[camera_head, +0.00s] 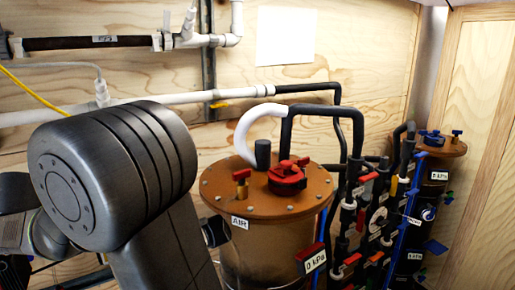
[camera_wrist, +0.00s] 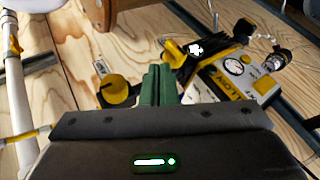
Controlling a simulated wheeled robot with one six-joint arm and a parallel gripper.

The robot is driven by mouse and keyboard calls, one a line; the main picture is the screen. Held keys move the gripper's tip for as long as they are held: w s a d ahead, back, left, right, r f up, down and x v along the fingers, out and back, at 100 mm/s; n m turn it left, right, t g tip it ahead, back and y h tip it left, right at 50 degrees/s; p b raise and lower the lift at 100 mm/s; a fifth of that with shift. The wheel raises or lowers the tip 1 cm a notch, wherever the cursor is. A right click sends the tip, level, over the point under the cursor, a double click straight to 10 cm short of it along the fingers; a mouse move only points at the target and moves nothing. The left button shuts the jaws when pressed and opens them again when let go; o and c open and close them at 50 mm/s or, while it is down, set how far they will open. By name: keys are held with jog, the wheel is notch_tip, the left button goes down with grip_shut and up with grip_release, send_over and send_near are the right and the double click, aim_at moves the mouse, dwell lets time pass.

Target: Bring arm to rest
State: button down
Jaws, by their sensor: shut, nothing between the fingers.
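My gripper (camera_wrist: 158,84) shows in the wrist view, its green fingers together and empty. Behind the fingertips are a plywood surface and some fittings; I cannot tell how far away they are. In the head view my dark grey arm (camera_head: 110,175) is bent and fills the lower left. My gripper cannot be made out there.
A brown-lidded tank (camera_head: 275,190) marked AIR stands right of my arm, with black and white hoses. Valves with red handles (camera_head: 350,205) and a second tank (camera_head: 435,170) stand further right. A yellow gauge unit (camera_wrist: 235,72) is beyond my fingers. White pipes run along the plywood wall (camera_head: 330,60).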

jog(key=shift+f+b, duration=0.45)
jog(key=shift+f, duration=0.25)
jog(key=r+v, duration=0.1)
jog(key=v, duration=1.4)
jog(key=w+d+f+y+p, duration=0.1)
jog(key=w+d+f, duration=0.1)
jog(key=w, duration=0.1)
jog(key=w+d+f+g, duration=0.1)
jog(key=w+d+f, duration=0.2)
jog(key=w, duration=0.1)
jog(key=w+d+f+g+y+p, duration=0.1)
jog(key=w+d+f, duration=0.1)
jog(key=w+d, duration=0.1)
jog(key=shift+w+d+f+m+y+p, duration=0.1)
jog(key=shift+w+f+m+y+p, duration=0.25)
jog(key=shift+w, duration=0.4)
jog(key=shift+w+d+m+g+y+p, duration=0.3)
jog(key=shift+g+y, duration=0.3)
jog(key=shift+y, duration=0.3)
jog(key=shift+w+d+m+g+y+p, duration=0.15)
jog(key=shift+d+m+g+y+p, duration=0.2)
jog(key=shift+g+y, duration=0.4)
